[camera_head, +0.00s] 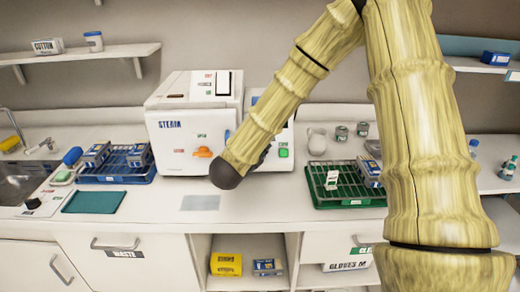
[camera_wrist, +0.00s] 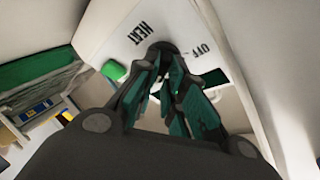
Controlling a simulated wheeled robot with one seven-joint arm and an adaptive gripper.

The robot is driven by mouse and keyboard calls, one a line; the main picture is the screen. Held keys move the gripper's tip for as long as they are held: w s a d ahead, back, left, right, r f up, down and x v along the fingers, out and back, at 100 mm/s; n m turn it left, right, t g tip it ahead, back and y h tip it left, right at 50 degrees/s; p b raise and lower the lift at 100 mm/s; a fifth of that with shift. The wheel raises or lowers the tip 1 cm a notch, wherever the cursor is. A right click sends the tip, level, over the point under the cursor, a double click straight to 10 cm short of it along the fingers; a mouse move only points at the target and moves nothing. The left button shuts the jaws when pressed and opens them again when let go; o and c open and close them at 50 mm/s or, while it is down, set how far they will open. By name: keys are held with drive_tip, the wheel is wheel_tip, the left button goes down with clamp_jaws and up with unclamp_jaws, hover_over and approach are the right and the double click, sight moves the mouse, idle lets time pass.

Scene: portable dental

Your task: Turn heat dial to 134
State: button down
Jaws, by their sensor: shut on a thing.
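The dark round heat dial (camera_wrist: 163,47) is on a white panel in the wrist view, between the printed words HEAT and OFF. My gripper (camera_wrist: 166,62) is shut on the dial, its teal-and-black fingers reaching up to it from both sides. The fingers cover much of the dial, and I cannot read its setting or a 134 mark.
A green button (camera_wrist: 114,70) sits beside the dial. A blue rack (camera_head: 115,179) stands left of the machine and a green rack (camera_head: 345,190) right. The counter in front holds a flat grey plate (camera_head: 200,203).

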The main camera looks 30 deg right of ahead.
drive_tip(key=shift+r, duration=0.1)
idle(0.5)
drive_tip(key=c, duration=1.5)
unclamp_jaws()
drive_tip(key=shift+d, duration=0.1)
drive_tip(key=v, duration=1.2)
drive_tip(key=shift+w, duration=0.15)
